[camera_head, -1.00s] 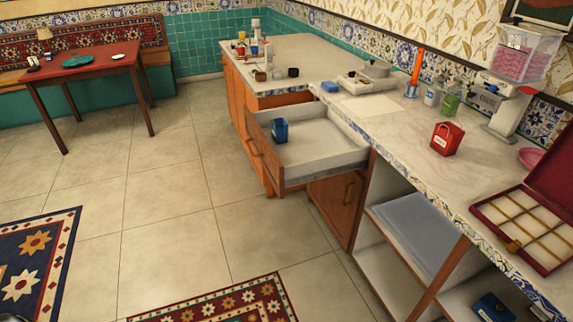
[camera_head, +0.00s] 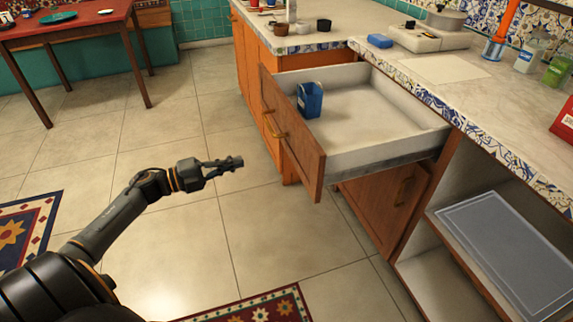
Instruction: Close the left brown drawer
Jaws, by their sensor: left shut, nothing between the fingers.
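The brown drawer (camera_head: 313,173) is pulled out from the counter, its wooden front facing left with a brass handle (camera_head: 275,123). A small blue box (camera_head: 310,100) stands inside it near the front panel. My left gripper (camera_head: 236,162) is shut and empty. It hangs over the floor to the left of the drawer front, apart from it. My right gripper is out of view.
A closed wooden cabinet door (camera_head: 388,195) is below the drawer. The white countertop (camera_head: 480,88) runs along the right. Open shelves (camera_head: 515,255) are at lower right. A red table (camera_head: 85,28) stands at the far left. The tiled floor (camera_head: 170,235) is clear between.

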